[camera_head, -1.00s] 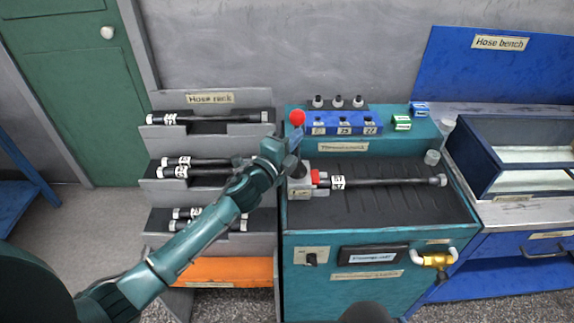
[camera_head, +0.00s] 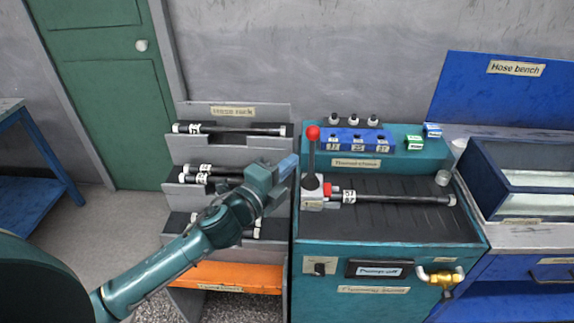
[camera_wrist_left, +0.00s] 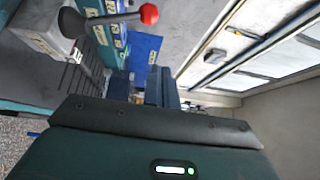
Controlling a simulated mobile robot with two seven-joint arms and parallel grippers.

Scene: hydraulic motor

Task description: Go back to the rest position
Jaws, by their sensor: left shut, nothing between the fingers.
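My left gripper (camera_head: 287,167) is shut and empty. In the head view it is in front of the hose rack (camera_head: 272,112), just left of the lever with the red ball knob (camera_head: 313,132), and apart from it. The lever stands upright on the teal power unit (camera_head: 330,237). In the left wrist view the red knob (camera_wrist_left: 149,14) shows at the top, and the gripper's blue fingers (camera_wrist_left: 160,88) point away from the camera. My right gripper is not in view.
A black hose (camera_head: 400,199) lies on the teal unit's top, joined at a red fitting by the lever. More hoses (camera_head: 232,129) lie on the rack. The blue hose bench (camera_head: 510,222) stands at the right. Open floor lies before the green door (camera_head: 110,110) at the left.

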